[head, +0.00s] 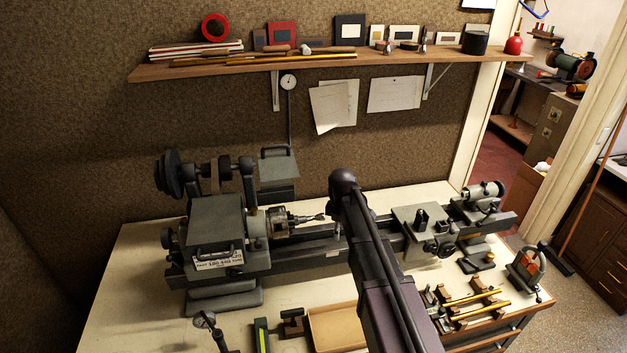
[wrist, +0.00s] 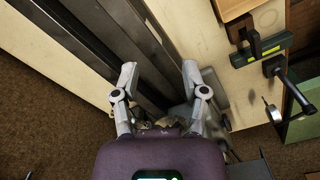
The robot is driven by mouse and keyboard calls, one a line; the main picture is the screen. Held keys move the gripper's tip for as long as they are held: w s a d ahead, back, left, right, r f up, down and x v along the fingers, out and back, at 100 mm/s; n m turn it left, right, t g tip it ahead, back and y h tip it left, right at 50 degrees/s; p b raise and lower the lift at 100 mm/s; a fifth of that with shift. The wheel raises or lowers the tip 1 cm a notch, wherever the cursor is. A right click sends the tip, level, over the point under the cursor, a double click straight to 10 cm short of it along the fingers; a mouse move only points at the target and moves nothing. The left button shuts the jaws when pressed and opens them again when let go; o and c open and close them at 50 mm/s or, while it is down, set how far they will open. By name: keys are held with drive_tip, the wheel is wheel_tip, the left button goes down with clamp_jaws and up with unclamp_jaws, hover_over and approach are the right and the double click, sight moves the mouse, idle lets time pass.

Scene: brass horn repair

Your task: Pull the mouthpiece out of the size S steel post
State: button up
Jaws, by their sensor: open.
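A slim silvery piece (head: 312,217) sticks out to the right from the lathe chuck (head: 283,222) in the head view. It is too small to tell a mouthpiece from a steel post, and no size mark is readable. My gripper (wrist: 159,72) is open in the wrist view, its two fingers spread over the dark lathe bed (wrist: 105,45), with nothing seen between the tips. Some metal parts (wrist: 160,122) show low between the fingers, mostly hidden by the gripper body. In the head view my arm stands in front of the bed just right of the chuck and hides the fingers.
The lathe headstock (head: 215,235) is at left, the carriage (head: 420,222) and tailstock (head: 483,195) at right. A shelf (head: 200,67) runs above.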

sight(312, 218)
drive_tip(key=w+a+r+n+p, duration=0.4)
drive_tip(key=a+r, duration=0.1)
drive_tip(key=w+a+r+n+p, duration=0.2)
drive_tip(key=a+r+p, duration=0.1)
drive_tip(key=shift+w+a+r, duration=0.2)
drive_tip(key=shift+w, duration=0.1)
drive_tip(key=shift+f, duration=0.2)
wheel_tip(312, 218, down, 9)
drive_tip(key=b, duration=0.9)
drive_tip(key=shift+r, duration=0.15)
clamp_jaws()
drive_tip(key=shift+d, duration=0.25)
